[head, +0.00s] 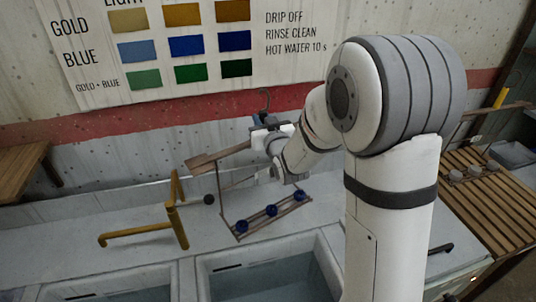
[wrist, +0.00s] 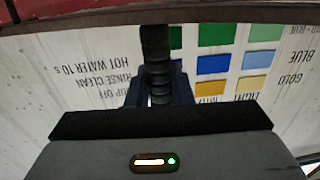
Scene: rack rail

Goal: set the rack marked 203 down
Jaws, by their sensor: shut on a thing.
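My gripper (head: 266,122) is shut on the rack's dark ribbed grip (wrist: 155,62), which stands between the fingers in the wrist view. The rack (head: 220,156) hangs tilted from my gripper in the head view, with a dark hook at its top and a brown upper bar. Several blue round pieces (head: 271,211) sit along its lower bar. The rack hangs above the grey counter and the back edge of a basin; I cannot tell the exact gap. No number can be read on it. My arm hides part of the scene to its right.
A yellow tap (head: 176,215) with a dark ball-ended lever stands left of the rack. Basins (head: 268,280) are sunk in the counter (head: 130,215) in front. A slatted wooden board (head: 490,205) lies at right. A colour chart (head: 180,50) hangs on the wall behind.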

